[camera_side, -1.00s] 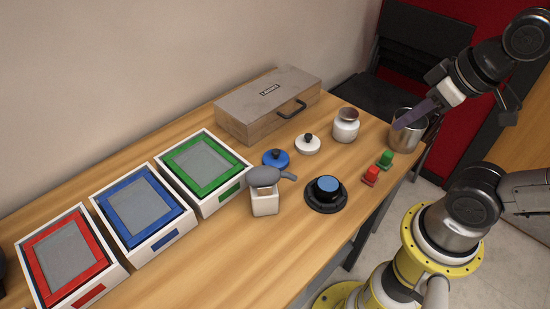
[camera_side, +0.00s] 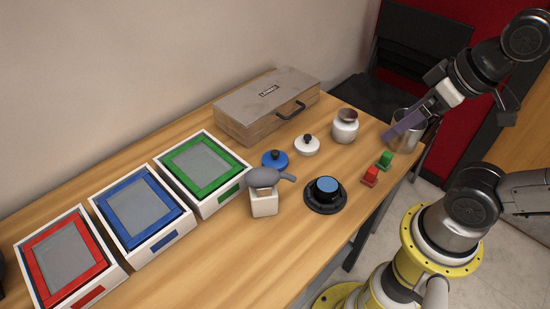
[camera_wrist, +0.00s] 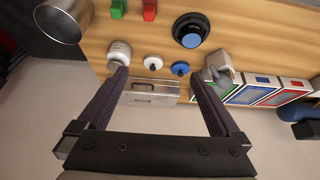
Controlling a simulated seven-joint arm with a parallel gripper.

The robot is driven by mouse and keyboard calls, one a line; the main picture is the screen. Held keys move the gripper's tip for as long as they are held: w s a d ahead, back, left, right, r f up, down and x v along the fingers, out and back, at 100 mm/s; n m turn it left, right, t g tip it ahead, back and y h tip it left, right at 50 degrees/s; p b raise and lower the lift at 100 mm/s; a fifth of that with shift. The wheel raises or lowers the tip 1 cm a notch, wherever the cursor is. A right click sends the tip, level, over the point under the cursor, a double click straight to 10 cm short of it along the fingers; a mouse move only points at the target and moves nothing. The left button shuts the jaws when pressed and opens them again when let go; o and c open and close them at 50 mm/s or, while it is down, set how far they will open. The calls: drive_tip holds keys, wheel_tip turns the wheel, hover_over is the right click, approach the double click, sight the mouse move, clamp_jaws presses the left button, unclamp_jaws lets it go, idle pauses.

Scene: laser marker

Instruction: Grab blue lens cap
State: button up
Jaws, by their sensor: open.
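The blue lens cap (camera_side: 275,160), a flat blue disc with a dark knob, lies on the table between the white lens cap and the green-framed tray. It also shows in the wrist view (camera_wrist: 180,69), toward the right finger's tip. My gripper (camera_side: 391,134) is at the right end of the table by the metal cup, well away from the blue cap. In the wrist view my gripper (camera_wrist: 158,76) has its two fingers wide apart with nothing held between them.
A white lens cap (camera_side: 307,145) and white jar (camera_side: 345,127) stand between my gripper and the blue cap. Nearby are a metal cup (camera_side: 408,139), red block (camera_side: 370,177), green block (camera_side: 385,160), black round device (camera_side: 326,205), grey-topped white tool (camera_side: 264,204) and wooden case (camera_side: 245,118).

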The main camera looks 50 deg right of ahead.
drive_tip(key=w+r+n, duration=0.5)
drive_tip(key=w+n, duration=0.1)
drive_tip(key=n, duration=0.6)
drive_tip(key=n+g, duration=0.5)
drive_tip(key=n, duration=0.7)
hover_over(276, 152)
wheel_tip(276, 152, down, 9)
drive_tip(key=shift+g, duration=0.3)
drive_tip(key=f, duration=1)
drive_tip(key=shift+w, duration=0.4)
drive_tip(key=shift+s+d+f, duration=0.1)
drive_tip(key=shift+d+f, duration=0.05)
drive_tip(key=shift+f, duration=1.35)
drive_tip(key=shift+d+f, duration=0.1)
drive_tip(key=shift+f, duration=1.35)
